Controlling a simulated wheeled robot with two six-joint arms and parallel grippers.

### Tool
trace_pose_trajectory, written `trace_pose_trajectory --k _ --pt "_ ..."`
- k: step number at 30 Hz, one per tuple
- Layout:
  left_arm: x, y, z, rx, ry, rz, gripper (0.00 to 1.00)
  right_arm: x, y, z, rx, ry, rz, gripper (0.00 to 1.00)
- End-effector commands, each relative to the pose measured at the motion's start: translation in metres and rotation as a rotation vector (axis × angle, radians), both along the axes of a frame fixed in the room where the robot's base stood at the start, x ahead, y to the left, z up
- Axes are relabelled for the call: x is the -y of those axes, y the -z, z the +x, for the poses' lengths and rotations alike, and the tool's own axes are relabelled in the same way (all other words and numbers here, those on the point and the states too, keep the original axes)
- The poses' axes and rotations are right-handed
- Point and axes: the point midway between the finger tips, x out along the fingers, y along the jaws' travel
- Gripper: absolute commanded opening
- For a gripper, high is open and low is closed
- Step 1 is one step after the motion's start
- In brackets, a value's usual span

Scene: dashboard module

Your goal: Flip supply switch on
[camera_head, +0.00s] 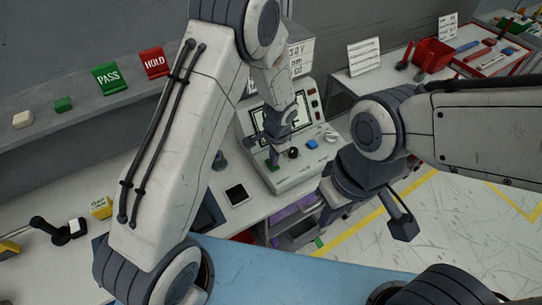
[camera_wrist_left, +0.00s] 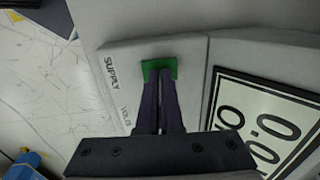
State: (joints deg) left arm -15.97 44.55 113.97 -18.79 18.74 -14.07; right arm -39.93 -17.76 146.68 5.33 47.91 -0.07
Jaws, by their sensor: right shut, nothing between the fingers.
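The supply switch is a green rocker (camera_wrist_left: 160,67) beside the printed word SUPPLY on a grey panel in the left wrist view. In the head view it is a small green spot (camera_head: 273,162) on the front of the instrument console (camera_head: 292,180). My left gripper (camera_wrist_left: 160,82) has its dark fingers close together, with the tips at the green switch and partly covering it. I cannot tell whether they press on it. In the head view my left gripper (camera_head: 274,152) points down at the console. My right gripper (camera_head: 325,215) is shut and empty, right of and in front of the console.
The console has a screen (camera_head: 272,122), a black knob (camera_head: 293,153) and a blue button (camera_head: 311,144). A black square pad (camera_head: 237,195) lies on the bench to its left. PASS (camera_head: 110,77) and HOLD (camera_head: 153,62) signs stand on the back shelf. A red bin (camera_head: 432,54) stands far right.

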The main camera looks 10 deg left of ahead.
Motion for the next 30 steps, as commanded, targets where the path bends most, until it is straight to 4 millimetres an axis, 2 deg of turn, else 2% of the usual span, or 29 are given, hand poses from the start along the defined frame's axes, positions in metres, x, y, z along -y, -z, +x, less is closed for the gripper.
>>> trace_pose_trajectory --k 14,17,22,23,24,30 --pt "0.002 -0.005 -0.003 -0.001 0.000 0.001 0.00 0.000 -0.003 0.000 0.000 0.004 0.000 0.00" --pt "0.003 -0.017 -0.004 -0.001 0.000 0.001 0.00 0.000 -0.013 0.000 0.000 0.003 0.000 0.00" --pt "0.008 -0.052 -0.007 0.000 0.002 0.000 0.00 0.000 -0.041 0.000 0.000 -0.002 0.000 0.00" --pt "0.010 -0.051 -0.007 0.005 0.001 -0.001 0.00 0.000 -0.029 0.000 0.002 -0.002 0.001 0.00" --pt "0.011 -0.058 -0.008 0.007 0.002 -0.002 0.00 0.000 -0.023 0.000 0.001 -0.001 0.001 0.00" --pt "0.015 -0.100 -0.014 0.005 0.002 -0.002 0.00 0.000 -0.012 0.000 0.000 0.001 0.000 0.00"
